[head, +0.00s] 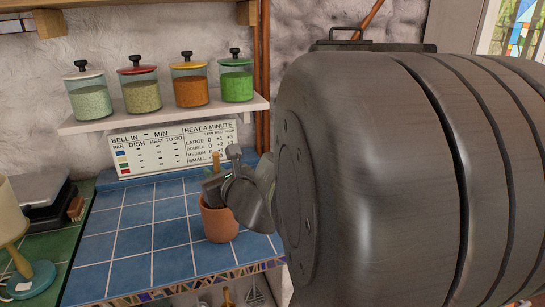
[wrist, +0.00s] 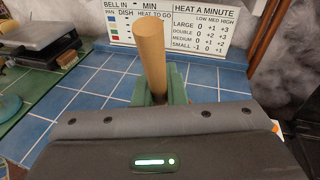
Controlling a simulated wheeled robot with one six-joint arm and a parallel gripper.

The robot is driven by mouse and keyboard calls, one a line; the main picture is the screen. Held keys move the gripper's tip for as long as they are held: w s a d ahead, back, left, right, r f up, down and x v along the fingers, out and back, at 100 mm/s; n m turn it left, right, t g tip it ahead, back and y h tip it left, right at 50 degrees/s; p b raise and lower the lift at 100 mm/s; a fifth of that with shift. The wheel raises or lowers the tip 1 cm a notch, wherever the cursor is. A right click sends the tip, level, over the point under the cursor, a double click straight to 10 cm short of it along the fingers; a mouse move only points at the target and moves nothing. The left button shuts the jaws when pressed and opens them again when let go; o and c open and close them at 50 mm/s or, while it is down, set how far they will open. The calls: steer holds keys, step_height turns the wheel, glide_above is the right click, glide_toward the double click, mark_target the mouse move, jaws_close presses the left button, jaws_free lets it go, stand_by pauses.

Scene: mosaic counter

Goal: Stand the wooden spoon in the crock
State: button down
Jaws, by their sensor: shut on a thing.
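The terracotta crock (head: 220,224) stands on the blue tiled counter in the head view, its rim partly covered by my gripper. My gripper (head: 214,184) is at the crock's mouth and shut on the wooden spoon (wrist: 151,55). In the wrist view the spoon's light wooden shaft rises nearly upright from between the green fingers (wrist: 158,97). In the head view only a short wooden piece (head: 214,158) shows above the gripper. The spoon's lower end is hidden, so I cannot tell how far it is inside the crock. The crock is hidden in the wrist view.
Blue tiles (head: 150,238) left of the crock are bare. A shelf (head: 160,118) with several lidded glass jars hangs above, over a white heating chart (head: 170,147). A dark scale-like appliance (head: 35,202) and a lamp (head: 30,275) stand at left.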

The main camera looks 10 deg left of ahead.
steer(key=shift+w+f, duration=0.1)
steer(key=shift+f, duration=0.25)
steer(key=c, duration=0.6)
jaws_free()
steer(key=shift+r, duration=0.1)
step_height(320, 180, up, 10)
steer(key=p, duration=0.8)
steer(key=shift+p, duration=0.35)
steer(key=shift+f, duration=0.2)
